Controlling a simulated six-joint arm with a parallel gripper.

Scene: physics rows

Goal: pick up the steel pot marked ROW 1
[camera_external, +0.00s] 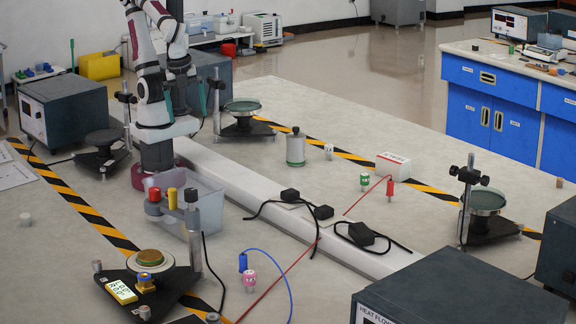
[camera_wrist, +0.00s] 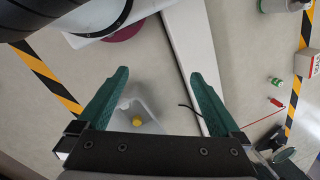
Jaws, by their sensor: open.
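No ROW 1 marking is legible in either view. A small grey-white cylinder (camera_external: 328,151) stands near the striped tape right of centre in the external view; its lettering is too small to read. A larger metal canister (camera_external: 296,149) with a dark knob stands just left of it, and its edge shows at the top right of the wrist view (camera_wrist: 283,4). I cannot tell for sure which is the steel pot. My gripper (camera_wrist: 159,73) is open and empty, its teal fingers apart above the bench. In the external view it hangs beside my arm, away from both cylinders.
A clear bin (camera_external: 207,206) stands in front of my base. A white beam (camera_external: 265,174) with black clips and cables crosses the bench. A white box (camera_external: 393,166), a green-white pot (camera_external: 364,181) and a red piece (camera_external: 390,190) lie right of the canister. A stand (camera_external: 245,128) is behind.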

